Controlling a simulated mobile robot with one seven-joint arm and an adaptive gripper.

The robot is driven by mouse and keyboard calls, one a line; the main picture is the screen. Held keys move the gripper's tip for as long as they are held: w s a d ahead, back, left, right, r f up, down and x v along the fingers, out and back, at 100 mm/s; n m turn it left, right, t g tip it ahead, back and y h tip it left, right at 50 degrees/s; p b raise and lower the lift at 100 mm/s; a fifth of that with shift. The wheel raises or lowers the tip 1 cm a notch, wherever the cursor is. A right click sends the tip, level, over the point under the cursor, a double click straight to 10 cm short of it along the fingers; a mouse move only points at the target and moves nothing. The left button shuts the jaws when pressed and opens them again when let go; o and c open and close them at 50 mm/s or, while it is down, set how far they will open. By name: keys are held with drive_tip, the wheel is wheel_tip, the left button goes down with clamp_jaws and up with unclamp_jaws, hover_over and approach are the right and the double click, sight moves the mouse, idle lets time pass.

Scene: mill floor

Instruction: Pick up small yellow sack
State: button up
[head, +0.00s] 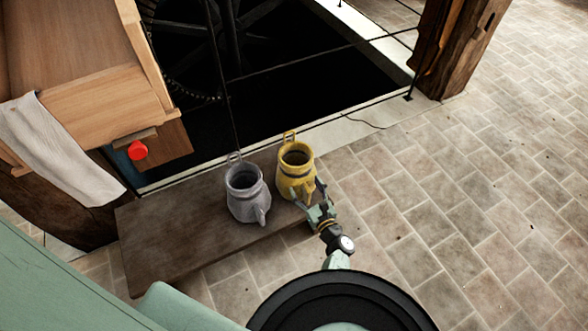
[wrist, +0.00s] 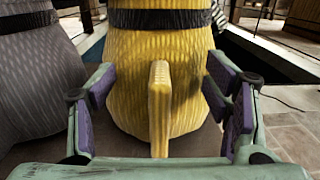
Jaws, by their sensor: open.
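The small yellow sack (head: 297,172) stands upright at the right end of a low dark bench in the head view. It has a dark band, an open top and a loop at its rim. In the wrist view the yellow sack (wrist: 180,60) fills the middle, with a flat yellow tab facing me. My gripper (head: 312,195) is at the sack's near right side. In the wrist view my gripper (wrist: 165,105) is open, with one purple-padded finger on each side of the sack's lower part. I cannot tell whether the pads touch it.
A grey sack (head: 246,190) stands close on the left, also in the wrist view (wrist: 38,80). The wooden bench (head: 165,235) has free room at its left. Behind it is a dark pit with thin rails (head: 300,67). A wooden cabinet with a red knob (head: 138,150) is at left.

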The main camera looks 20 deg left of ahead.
drive_tip(key=shift+w+a, duration=0.2)
drive_tip(key=shift+c, duration=0.5)
clamp_jaws()
idle(0.4)
idle(0.4)
